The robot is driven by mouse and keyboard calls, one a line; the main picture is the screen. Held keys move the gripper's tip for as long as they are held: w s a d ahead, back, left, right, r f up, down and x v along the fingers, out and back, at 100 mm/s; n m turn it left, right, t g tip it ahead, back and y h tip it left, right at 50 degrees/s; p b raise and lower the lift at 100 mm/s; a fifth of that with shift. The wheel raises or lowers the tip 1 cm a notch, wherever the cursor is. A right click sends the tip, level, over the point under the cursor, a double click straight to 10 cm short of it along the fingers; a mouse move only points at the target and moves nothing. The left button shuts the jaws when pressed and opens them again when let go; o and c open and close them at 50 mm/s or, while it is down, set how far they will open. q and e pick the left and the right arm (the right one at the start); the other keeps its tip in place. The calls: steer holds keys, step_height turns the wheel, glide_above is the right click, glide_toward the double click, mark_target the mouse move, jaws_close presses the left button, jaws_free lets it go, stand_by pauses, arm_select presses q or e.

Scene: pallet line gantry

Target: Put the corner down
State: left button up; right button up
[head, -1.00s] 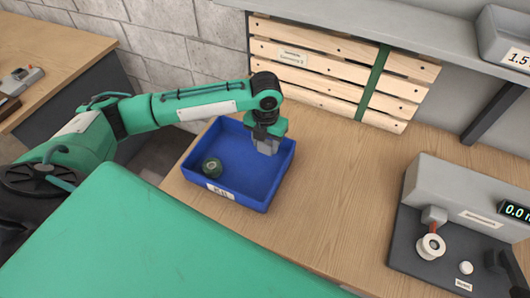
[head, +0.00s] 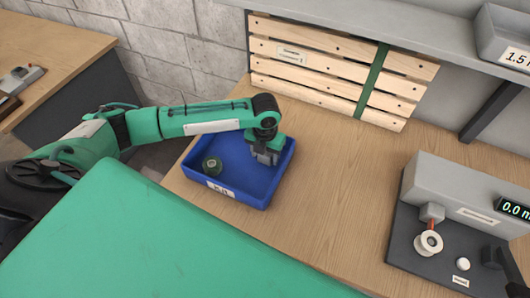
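My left gripper (head: 266,156) points down inside the right part of a blue bin (head: 238,197), close to its right wall. Its grey fingers are small and partly merge with the bin's shadow, so I cannot tell whether they are open or shut, or whether a corner piece is between them. I cannot make out a separate corner piece anywhere. My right gripper is not in view.
The bin stands on a wooden bench (head: 325,185) with clear room to its right. A grey device (head: 450,195) with a white spool and a display stands at the right. A slatted wooden panel (head: 330,70) leans at the back, below a shelf holding a grey tray (head: 505,35).

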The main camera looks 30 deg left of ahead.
arm_select(q)
steer(key=shift+o, duration=0.8)
steer(key=shift+r, duration=0.1)
steer(key=shift+r, duration=0.25)
step_height(320, 180, up, 12)
steer(key=b, duration=0.2)
steer(key=shift+f, duration=0.15)
